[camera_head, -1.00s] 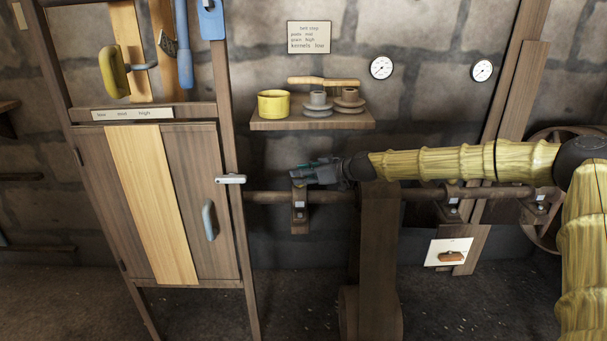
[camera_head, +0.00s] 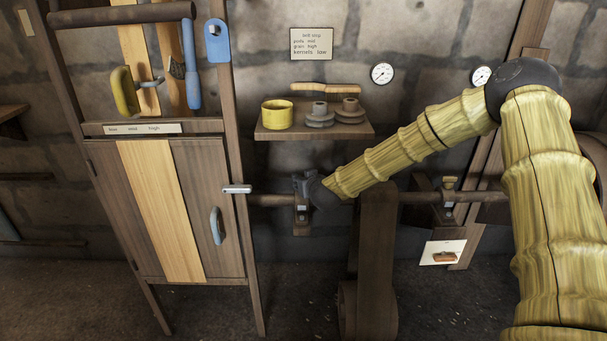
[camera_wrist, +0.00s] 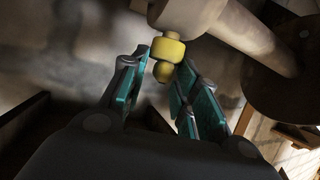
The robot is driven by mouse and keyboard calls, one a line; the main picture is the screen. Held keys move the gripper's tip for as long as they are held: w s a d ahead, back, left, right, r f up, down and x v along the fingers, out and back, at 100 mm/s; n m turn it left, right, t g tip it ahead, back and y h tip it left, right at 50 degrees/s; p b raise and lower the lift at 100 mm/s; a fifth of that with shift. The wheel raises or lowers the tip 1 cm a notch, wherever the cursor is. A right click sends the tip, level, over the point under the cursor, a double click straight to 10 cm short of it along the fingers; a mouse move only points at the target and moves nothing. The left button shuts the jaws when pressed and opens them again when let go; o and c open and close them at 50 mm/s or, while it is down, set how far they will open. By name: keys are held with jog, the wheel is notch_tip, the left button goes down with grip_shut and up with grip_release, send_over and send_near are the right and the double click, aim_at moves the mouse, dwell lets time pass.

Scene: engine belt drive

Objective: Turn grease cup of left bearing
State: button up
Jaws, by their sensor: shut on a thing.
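The left bearing (camera_head: 302,212) is a dark block on the horizontal shaft, right of the cabinet. My gripper (camera_head: 303,182) is at its top, with the forearm slanting down from the upper right. In the wrist view, the yellow grease cup (camera_wrist: 168,49) has a rounded lower part and sits against a pale round part. The teal fingers of my gripper (camera_wrist: 165,62) are on either side of it, shut on it near the tips. In the head view the gripper hides this cup.
The shaft (camera_head: 270,200) runs along the wall, with a wide belt (camera_head: 377,260) right of the left bearing. Another bearing (camera_head: 447,212) with a brass-coloured cup stands farther right. A shelf (camera_head: 275,133) with a yellow pot is above. The cabinet (camera_head: 205,205) is close on the left.

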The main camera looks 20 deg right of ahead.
jog(key=m+h+p, duration=0.2)
jog(key=h+p, duration=0.1)
jog(key=m+g+h+p, duration=0.1)
jog(key=m+h, duration=0.1)
jog(key=shift+w+a+r+p, duration=0.2)
jog(key=shift+a+r+p, duration=0.05)
jog(key=shift+r+p, duration=0.1)
jog(key=shift+a+f+m+g+h+p, duration=0.15)
jog(key=shift+m+g+h+p, duration=0.55)
jog(key=shift+m+h+p, duration=0.7)
jog(key=shift+m, duration=0.3)
jog(key=o, duration=0.6)
jog(key=shift+f, duration=0.15)
jog(key=shift+o, duration=0.2)
jog(key=shift+s+a, duration=0.25)
jog(key=shift+s, duration=0.1)
jog(key=v, duration=1.1)
